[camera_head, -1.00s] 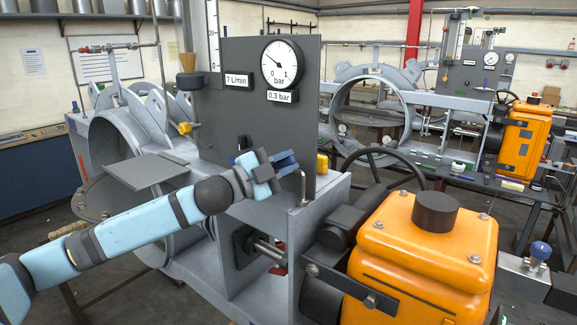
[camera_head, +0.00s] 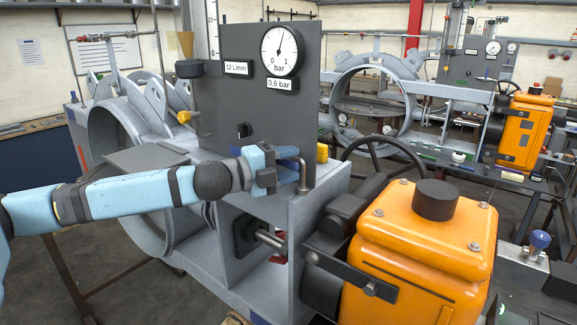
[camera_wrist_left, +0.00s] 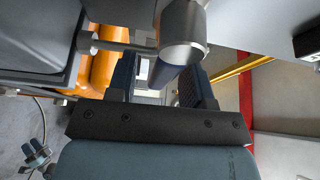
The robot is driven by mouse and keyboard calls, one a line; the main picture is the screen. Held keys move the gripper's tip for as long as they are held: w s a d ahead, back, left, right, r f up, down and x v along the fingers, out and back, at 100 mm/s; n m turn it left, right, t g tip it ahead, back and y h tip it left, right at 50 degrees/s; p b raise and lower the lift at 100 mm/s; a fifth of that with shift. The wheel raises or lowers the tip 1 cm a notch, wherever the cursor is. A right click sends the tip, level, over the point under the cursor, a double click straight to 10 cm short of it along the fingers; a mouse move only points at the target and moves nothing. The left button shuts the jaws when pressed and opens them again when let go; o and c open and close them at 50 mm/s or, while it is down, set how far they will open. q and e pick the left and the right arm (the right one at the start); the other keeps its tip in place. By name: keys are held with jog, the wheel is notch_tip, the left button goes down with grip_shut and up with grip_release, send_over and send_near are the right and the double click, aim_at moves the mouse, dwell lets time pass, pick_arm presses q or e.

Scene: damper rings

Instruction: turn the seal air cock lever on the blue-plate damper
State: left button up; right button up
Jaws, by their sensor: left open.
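The near damper (camera_head: 108,122) is a grey steel ring with a grey upright panel (camera_head: 330,95) on its frame. A bent metal rod, apparently a lever (camera_head: 302,176), stands at the panel's lower right edge; I cannot tell whether it is the seal air cock lever. My left gripper (camera_head: 288,160) is open beside this rod, at the panel's foot. In the left wrist view a metal cylinder (camera_wrist_left: 182,30) shows between the two dark blue fingers (camera_wrist_left: 158,88); contact cannot be told. My right gripper is not in view.
The gauge (camera_head: 280,50) reads above mid-scale, over a 0.6 bar label (camera_head: 280,84). An orange actuator box (camera_head: 425,250) and a black handwheel (camera_head: 385,145) stand close on the right. A second damper (camera_head: 372,90) is behind, with floor between.

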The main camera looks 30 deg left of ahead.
pick_arm(q)
jog(key=shift+s+a+f+b, duration=0.1)
jog(key=shift+s+a+b, duration=0.3)
jog(key=shift+s, duration=0.45)
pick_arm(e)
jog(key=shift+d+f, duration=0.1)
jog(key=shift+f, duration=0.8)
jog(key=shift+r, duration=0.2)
pick_arm(q)
jog(key=b+v, duration=0.6)
jog(key=shift+b, duration=0.4)
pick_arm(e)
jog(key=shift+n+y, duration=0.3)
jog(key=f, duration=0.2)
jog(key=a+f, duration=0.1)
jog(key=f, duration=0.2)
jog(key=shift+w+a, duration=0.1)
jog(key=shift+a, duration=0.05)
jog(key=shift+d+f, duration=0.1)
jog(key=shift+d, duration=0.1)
